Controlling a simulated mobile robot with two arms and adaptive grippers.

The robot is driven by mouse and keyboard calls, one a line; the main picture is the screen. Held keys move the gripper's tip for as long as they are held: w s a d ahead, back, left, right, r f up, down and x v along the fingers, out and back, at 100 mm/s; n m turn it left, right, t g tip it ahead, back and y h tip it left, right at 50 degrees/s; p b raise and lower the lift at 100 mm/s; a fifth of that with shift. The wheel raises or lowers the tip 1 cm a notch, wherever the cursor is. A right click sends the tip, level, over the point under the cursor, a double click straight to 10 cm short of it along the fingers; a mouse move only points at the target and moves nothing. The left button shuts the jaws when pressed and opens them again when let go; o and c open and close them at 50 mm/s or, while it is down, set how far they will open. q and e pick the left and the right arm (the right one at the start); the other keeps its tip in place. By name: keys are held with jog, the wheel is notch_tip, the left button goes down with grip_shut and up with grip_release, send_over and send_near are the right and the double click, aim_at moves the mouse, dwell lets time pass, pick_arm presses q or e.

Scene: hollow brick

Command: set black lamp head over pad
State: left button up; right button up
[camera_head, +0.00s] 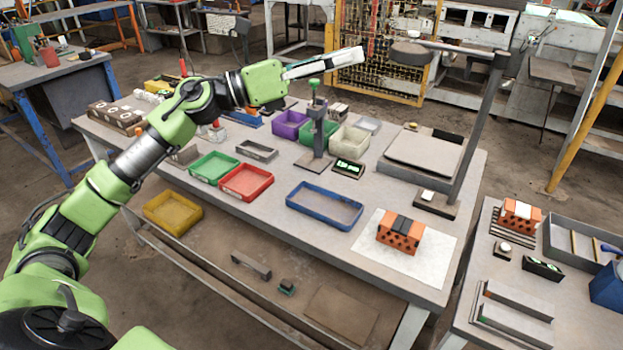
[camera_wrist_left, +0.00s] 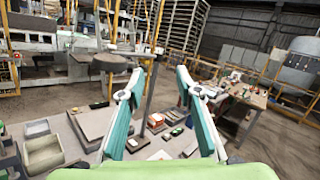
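The black lamp has a round head (camera_head: 411,53) at the end of a horizontal arm (camera_head: 455,48) from an upright post on a dark base (camera_head: 433,208). In the head view the lamp head appears above the back of the table, away from the white pad (camera_head: 440,262). An orange hollow brick (camera_head: 400,240) with a dark strip on top sits on the pad. My left gripper (camera_head: 352,58) is raised, left of the lamp head. In the left wrist view its fingers (camera_wrist_left: 160,73) are apart and empty, with the lamp head (camera_wrist_left: 110,62) left of them. My right gripper is not visible.
A grey flat-topped box (camera_head: 425,155) stands beside the lamp post. A blue tray (camera_head: 325,218), red tray (camera_head: 246,194) and green tray (camera_head: 213,178) lie on the table. A green-topped stand (camera_head: 315,140) rises below my left gripper. A side table (camera_head: 520,335) is at right.

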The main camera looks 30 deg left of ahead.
pick_arm(q)
notch_tip(320, 180, down, 24)
jog(key=a+n+t+y, duration=0.1)
jog(key=n+y, duration=0.6)
jog(key=n, duration=0.7)
jog(key=a+n+t+y, duration=0.1)
jog(key=n+t+y, duration=0.2)
jog(key=n+y, duration=0.5)
jog(key=shift+s+a+f+n, duration=0.25)
jog(key=shift+a+n, duration=0.05)
jog(key=shift+n, duration=2.9)
